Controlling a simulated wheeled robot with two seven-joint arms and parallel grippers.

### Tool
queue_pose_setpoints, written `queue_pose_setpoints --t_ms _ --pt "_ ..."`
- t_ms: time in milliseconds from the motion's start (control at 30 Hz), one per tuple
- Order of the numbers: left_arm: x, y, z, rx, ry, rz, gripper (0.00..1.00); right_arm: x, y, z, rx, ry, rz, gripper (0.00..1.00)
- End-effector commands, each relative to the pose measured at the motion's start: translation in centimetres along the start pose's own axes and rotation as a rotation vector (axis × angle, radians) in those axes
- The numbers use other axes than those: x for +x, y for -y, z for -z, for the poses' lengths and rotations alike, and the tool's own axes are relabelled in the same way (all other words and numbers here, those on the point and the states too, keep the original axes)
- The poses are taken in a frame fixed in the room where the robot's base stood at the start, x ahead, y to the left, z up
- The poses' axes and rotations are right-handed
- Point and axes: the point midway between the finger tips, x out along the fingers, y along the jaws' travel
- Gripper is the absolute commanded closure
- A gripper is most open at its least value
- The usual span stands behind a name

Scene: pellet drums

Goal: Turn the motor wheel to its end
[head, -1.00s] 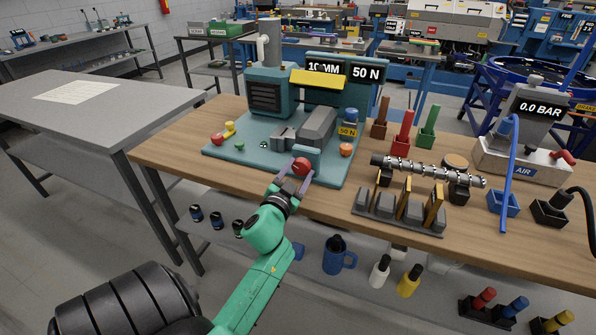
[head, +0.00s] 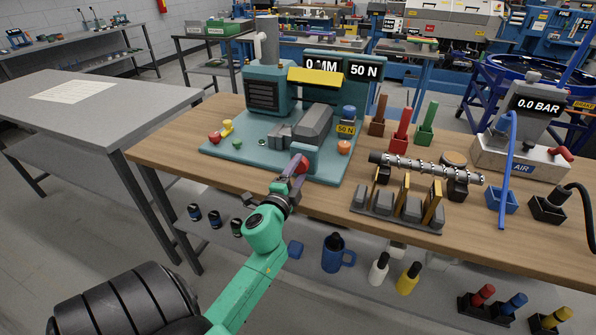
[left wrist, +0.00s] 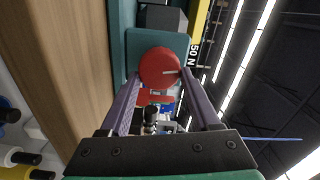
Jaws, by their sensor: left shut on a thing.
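The motor wheel is a red round knob (head: 302,165) on the front of the teal machine (head: 317,158). My left gripper (head: 297,171) is shut on it, its fingers partly hiding it in the head view. In the left wrist view the red wheel (left wrist: 158,66) sits between the two purple fingertips, with a thin mark at its right side. The machine's dark display (head: 323,65) reads 0 MM, and the one beside it reads 50 N. My right gripper is not in view.
On the machine's base are a red knob (head: 215,137), a yellow one (head: 227,127) and an orange one (head: 344,147). To the right are a metal screw shaft (head: 425,168), a grey rack (head: 398,212) and an air unit (head: 520,140). The wooden bench's left front is clear.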

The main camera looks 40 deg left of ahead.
Motion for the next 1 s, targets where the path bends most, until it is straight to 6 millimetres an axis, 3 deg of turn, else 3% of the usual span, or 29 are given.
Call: queue_pose_setpoints --t_ms 400,933,967,1000 --pt "0.11 0.53 -0.10 0.196 0.003 0.012 0.92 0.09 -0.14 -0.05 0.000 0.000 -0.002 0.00" --pt "0.12 0.69 -0.10 0.221 0.004 0.015 0.92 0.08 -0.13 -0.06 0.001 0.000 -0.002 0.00" --pt "0.12 0.69 -0.10 0.221 0.004 0.015 0.25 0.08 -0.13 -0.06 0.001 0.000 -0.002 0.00" --pt "0.11 0.67 -0.10 0.221 0.004 0.014 0.10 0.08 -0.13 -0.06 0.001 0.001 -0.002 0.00"
